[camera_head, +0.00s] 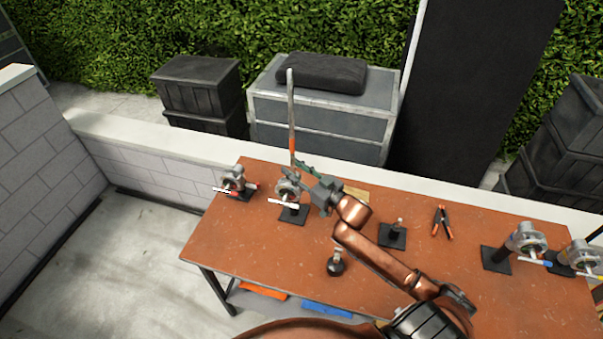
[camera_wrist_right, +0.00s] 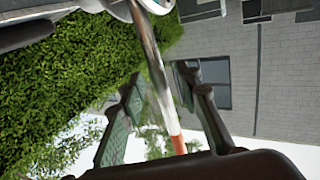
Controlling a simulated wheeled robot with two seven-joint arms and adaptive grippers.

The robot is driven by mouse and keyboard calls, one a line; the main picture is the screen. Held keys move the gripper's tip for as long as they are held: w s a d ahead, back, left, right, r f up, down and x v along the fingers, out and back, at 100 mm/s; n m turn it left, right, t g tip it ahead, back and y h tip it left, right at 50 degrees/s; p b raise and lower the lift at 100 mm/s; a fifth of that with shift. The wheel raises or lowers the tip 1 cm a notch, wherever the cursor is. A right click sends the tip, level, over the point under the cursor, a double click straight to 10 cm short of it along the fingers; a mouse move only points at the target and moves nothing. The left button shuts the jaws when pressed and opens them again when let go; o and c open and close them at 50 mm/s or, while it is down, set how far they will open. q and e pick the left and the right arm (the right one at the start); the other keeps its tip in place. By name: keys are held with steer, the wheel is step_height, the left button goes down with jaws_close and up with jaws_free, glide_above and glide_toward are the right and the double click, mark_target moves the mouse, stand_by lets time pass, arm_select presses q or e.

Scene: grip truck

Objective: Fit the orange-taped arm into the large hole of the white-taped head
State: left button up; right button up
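The orange-taped arm (camera_head: 291,105) is a thin grey rod standing nearly upright, with orange tape low on it. The white-taped head (camera_head: 287,187) is a grey clamp on a black base at the table's back left, its handle taped white. The rod's lower end meets the head; I cannot tell which hole it is at or how deep. My right gripper (camera_head: 310,168) is beside the rod, just above the head. In the right wrist view, the rod (camera_wrist_right: 157,75) passes between the fingers, which are apart with gaps on both sides. My left gripper is not in view.
A red-taped head (camera_head: 233,180) stands close on the left. Two more heads, blue-taped (camera_head: 527,238) and yellow-taped (camera_head: 580,255), stand at the right. Pliers (camera_head: 442,222) and small stands (camera_head: 336,264) (camera_head: 392,236) are on the brown table (camera_head: 240,235). The table's front left is clear.

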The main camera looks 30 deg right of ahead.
steer(key=v, duration=1.1)
steer(key=shift+s, duration=0.35)
steer(key=shift+d, duration=0.15)
